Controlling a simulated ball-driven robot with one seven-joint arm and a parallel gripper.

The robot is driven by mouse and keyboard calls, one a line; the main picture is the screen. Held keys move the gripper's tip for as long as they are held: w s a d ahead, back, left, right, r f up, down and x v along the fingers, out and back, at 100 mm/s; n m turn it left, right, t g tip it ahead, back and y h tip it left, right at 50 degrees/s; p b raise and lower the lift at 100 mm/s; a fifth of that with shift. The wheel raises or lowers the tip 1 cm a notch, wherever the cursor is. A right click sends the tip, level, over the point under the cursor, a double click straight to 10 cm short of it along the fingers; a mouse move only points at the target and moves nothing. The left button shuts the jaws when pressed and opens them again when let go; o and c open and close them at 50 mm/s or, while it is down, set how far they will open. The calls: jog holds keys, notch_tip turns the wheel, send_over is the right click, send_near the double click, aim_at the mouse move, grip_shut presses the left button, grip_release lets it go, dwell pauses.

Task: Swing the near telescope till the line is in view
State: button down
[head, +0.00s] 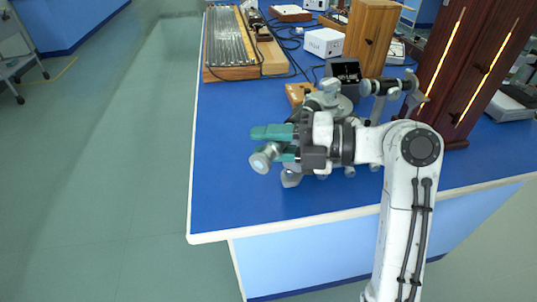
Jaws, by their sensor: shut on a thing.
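The near spectrometer stands on the blue bench (235,185), partly hidden behind my arm. Its telescope shows as a grey tube with a pale round end (264,159) that sticks out to the left, low by my gripper. My gripper (271,143), with green fingers, is shut on the telescope tube. The spectrometer's round grey body (338,103) shows behind the gripper. A dark tube (384,87) on its far right side points toward the dark wooden cabinet. A small dark display box (344,70) stands behind it. I cannot see whether a line is in view.
The dark wooden cabinet (470,60) with two glowing slits stands at the right. A lighter wooden box (371,36), a white box (323,42) and cables lie behind. The bench's front left is bare, and the floor (110,170) is clear.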

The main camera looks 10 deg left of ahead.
jog(key=shift+s+d+n+g+b, duration=0.3)
jog(key=shift+d+g+b, duration=0.1)
jog(key=shift+d, duration=0.15)
jog(key=c, duration=0.9)
grip_release()
jog(key=d+r, duration=0.1)
jog(key=d, duration=0.9)
jog(key=shift+s+d+r, duration=0.15)
jog(key=shift+d+r, duration=0.1)
jog(key=shift+d, duration=0.1)
